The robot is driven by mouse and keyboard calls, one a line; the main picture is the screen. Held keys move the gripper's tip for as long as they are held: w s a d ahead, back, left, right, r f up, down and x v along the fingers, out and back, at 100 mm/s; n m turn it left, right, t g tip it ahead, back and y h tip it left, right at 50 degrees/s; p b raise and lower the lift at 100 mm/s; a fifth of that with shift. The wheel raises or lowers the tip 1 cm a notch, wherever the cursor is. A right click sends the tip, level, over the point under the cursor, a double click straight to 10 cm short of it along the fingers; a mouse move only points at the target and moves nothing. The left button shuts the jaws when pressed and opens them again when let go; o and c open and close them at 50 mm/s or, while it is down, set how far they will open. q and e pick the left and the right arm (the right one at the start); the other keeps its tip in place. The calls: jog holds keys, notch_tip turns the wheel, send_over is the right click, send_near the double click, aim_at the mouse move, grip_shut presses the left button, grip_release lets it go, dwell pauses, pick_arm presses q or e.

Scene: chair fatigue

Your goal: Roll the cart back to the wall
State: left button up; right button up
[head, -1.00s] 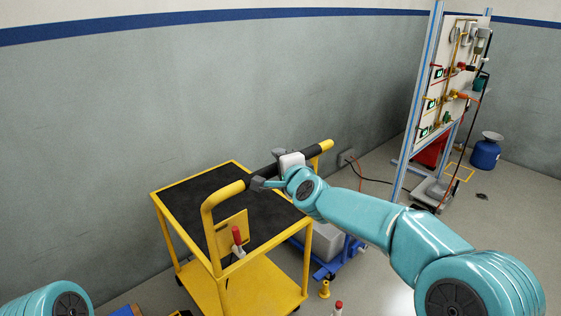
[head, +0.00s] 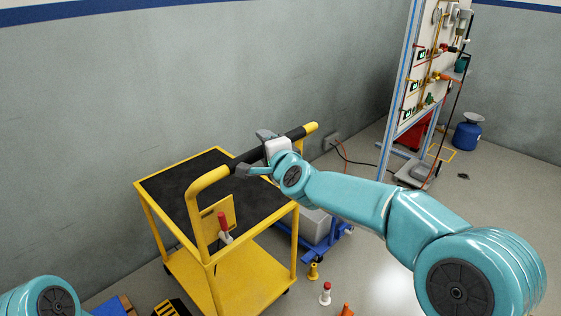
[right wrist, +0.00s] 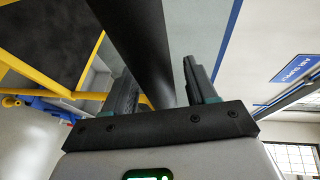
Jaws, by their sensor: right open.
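The yellow cart (head: 160,236) has a black top mat and a lower yellow shelf, and stands close to the grey wall (head: 130,100). Its push handle (head: 242,160) has a black grip between yellow ends. My right gripper (head: 254,152) is at the handle's black grip. In the right wrist view the black bar (right wrist: 140,45) runs between the two open fingers (right wrist: 160,85), which are apart on either side of it. A corner of the cart's yellow frame shows at the left there. Only part of my left arm shows at the lower left of the head view; its gripper is out of frame.
Small bollards (head: 325,293) and an orange cone (head: 347,310) stand on the floor in front. A panel rack (head: 415,95) and blue canister (head: 467,133) are at the right.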

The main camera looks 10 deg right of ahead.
jog(key=v, duration=1.4)
jog(key=shift+s+r, duration=0.15)
jog(key=shift+s, duration=0.15)
